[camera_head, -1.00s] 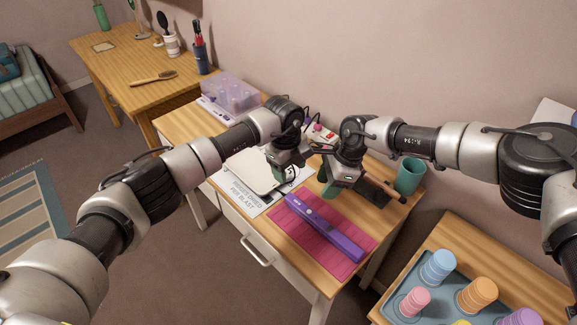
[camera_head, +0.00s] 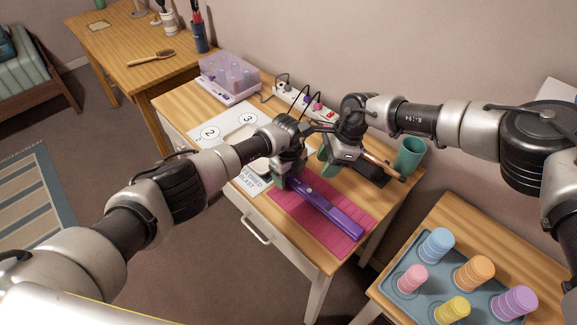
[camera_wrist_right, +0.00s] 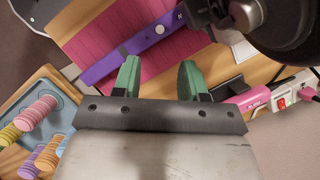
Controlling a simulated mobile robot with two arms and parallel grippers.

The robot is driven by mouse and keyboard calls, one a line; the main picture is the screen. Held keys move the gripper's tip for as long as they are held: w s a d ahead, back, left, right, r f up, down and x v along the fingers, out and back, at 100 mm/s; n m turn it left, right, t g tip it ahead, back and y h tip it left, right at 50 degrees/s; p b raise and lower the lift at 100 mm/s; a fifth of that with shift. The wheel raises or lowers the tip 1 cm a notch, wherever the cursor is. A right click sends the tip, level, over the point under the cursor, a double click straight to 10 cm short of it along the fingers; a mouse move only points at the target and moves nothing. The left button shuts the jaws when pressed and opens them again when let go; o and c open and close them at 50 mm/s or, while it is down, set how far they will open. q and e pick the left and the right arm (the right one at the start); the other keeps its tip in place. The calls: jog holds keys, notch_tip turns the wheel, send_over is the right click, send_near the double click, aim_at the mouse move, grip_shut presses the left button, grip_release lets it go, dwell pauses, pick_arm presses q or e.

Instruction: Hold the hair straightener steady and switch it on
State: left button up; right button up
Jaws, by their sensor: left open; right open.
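The purple hair straightener (camera_head: 325,207) lies closed on the pink ribbed mat (camera_head: 300,222); it also shows in the right wrist view (camera_wrist_right: 132,50). Small round buttons show on its top face. My left gripper (camera_head: 284,180) is open at the straightener's left end and hides that end; I cannot tell whether its fingers straddle the body. My right gripper (camera_head: 326,162) is open and empty, above the table behind the straightener. In the right wrist view its green fingertips (camera_wrist_right: 158,80) are apart, with the straightener beyond them.
A white power strip (camera_head: 316,108) with plugs and cords lies along the wall. A numbered paper sheet (camera_head: 222,122) lies left. A tray (camera_head: 400,275) of colored rollers is at front right.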

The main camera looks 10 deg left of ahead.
pick_arm(q)
jog(key=shift+c, duration=0.4)
grip_shut()
pick_arm(e)
jog(key=shift+c, duration=0.3)
grip_shut()
dwell(0.4)
dwell(0.7)
